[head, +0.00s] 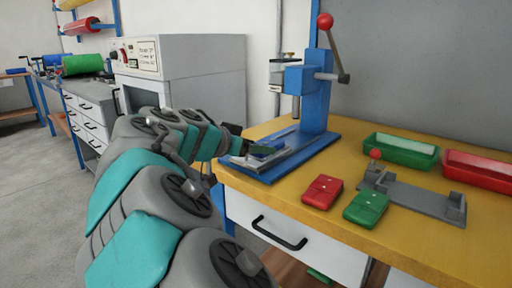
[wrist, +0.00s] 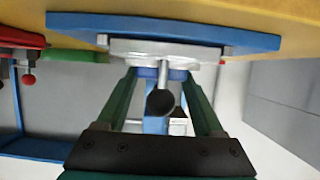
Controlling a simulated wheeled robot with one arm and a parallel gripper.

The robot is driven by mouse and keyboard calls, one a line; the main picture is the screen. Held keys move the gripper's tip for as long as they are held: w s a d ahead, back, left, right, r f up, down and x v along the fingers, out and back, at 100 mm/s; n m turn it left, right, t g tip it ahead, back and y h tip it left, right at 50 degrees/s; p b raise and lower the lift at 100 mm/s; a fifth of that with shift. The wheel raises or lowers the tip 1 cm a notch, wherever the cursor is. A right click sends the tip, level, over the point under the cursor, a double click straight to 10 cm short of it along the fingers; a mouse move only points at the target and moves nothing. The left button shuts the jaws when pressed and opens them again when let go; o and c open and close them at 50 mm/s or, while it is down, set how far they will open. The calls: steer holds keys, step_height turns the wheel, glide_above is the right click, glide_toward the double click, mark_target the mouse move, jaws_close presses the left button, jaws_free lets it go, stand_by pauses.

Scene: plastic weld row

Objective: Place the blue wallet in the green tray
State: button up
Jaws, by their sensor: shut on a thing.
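My gripper (head: 255,152) is at the front of the blue press, low over its metal bed. It is shut on the blue wallet (head: 263,150), a small dark blue piece mostly hidden by the fingers. In the wrist view the green fingers of my gripper (wrist: 163,75) reach towards the press, with a strip of the blue wallet (wrist: 147,72) between their tips. I cannot tell whether the wallet touches the bed. The green tray (head: 402,158) stands on the yellow bench to the right of the press and looks empty.
The blue press (head: 314,95) has a red-knobbed lever. A red tray (head: 480,171) stands right of the green one. A grey jig with a red knob (head: 415,195) lies before the trays, with a red wallet (head: 322,192) and a green wallet (head: 366,208) nearby.

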steer(key=shift+f, duration=0.15)
steer(key=o, duration=1.5)
steer(key=shift+r+p, duration=0.25)
steer(key=shift+p, duration=0.65)
